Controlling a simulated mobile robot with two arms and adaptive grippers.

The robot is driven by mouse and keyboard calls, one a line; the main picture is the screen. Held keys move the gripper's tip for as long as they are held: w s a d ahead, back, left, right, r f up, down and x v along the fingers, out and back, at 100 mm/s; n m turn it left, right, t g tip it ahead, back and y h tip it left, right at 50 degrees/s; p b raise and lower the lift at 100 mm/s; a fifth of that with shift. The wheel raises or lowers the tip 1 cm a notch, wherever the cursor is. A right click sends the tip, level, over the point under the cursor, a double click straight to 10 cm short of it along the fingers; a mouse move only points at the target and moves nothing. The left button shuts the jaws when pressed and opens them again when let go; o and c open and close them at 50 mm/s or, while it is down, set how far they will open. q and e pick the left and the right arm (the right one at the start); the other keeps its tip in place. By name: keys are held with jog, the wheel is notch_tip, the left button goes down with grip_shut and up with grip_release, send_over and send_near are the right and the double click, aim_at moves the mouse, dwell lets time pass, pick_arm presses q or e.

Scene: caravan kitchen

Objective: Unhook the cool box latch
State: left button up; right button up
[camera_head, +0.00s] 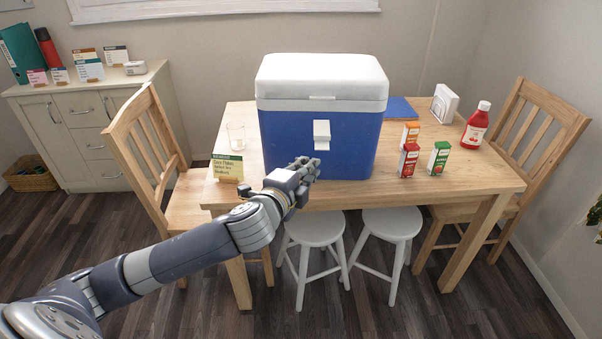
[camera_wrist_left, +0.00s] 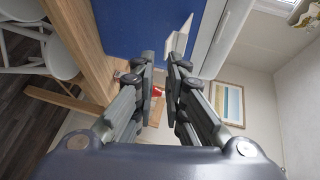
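The cool box (camera_head: 315,145) is blue with a white lid (camera_head: 320,78) and stands upright on the table, its lid down. Its white latch (camera_head: 321,130) is on the front, just under the lid. In the left wrist view the latch (camera_wrist_left: 179,38) stands out from the blue wall (camera_wrist_left: 130,25) as a thin white plate. My left gripper (camera_head: 308,169) is in front of the box, below and slightly left of the latch. In the left wrist view its fingers (camera_wrist_left: 163,60) are a small gap apart, with nothing held. They look clear of the latch. My right gripper is not in view.
The wooden table (camera_head: 450,185) holds a glass (camera_head: 236,137) and a card (camera_head: 228,168) left of the box. Small cartons (camera_head: 409,160) and a red bottle (camera_head: 476,126) stand to the right. Stools (camera_head: 314,228) are below the front edge, and a chair (camera_head: 150,150) is at the left.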

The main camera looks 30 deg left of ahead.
pick_arm(q)
jog(key=v, duration=0.3)
jog(key=shift+s+r, duration=0.1)
jog(key=shift+r, duration=0.05)
dwell(0.4)
